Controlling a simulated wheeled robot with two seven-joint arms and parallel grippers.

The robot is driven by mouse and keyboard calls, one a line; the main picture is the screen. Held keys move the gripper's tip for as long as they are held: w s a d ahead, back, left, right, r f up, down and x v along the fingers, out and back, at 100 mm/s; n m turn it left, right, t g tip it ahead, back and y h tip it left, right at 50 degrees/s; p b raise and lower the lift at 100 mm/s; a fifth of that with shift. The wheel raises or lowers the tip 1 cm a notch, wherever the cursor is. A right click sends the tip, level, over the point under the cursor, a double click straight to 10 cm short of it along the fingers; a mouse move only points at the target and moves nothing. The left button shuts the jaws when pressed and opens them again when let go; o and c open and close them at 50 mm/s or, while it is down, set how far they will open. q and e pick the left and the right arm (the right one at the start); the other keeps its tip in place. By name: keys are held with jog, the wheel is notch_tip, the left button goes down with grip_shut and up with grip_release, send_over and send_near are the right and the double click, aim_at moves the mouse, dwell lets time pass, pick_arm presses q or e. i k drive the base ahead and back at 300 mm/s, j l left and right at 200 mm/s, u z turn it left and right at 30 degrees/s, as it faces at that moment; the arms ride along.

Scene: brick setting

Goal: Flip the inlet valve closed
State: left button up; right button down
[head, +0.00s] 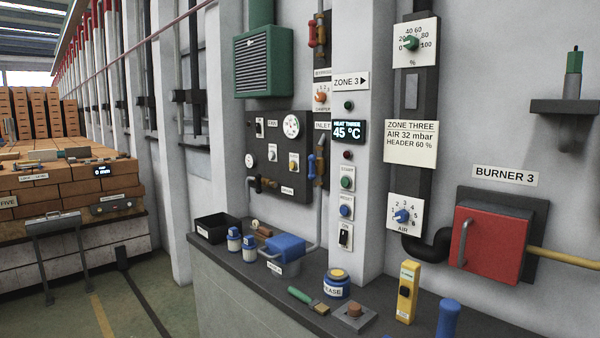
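A small INLET label (322,125) is on the wall left of the heat display. Below it, a valve with a blue lever (311,167) sits on a narrow dark backing strip beside an orange-brown pipe fitting (321,160). The blue lever looks upright, roughly along the pipe; its exact position is too small to tell. Higher up, a similar valve with a red lever (311,33) is above a BYPASS label (322,72). Neither of my grippers is in view.
A dark shelf (262,290) juts out below, holding a black bin (217,227), jars, a blue-topped item (286,246), a brush (307,299) and a yellow device (407,291). A fan panel (262,135) is left of the valve; the heat display (348,132) is right.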

aim_at(312, 159)
jog(key=i+j+u, duration=0.35)
jog(key=i, duration=0.25)
jog(key=i+u, duration=0.3)
jog(key=i, duration=0.3)
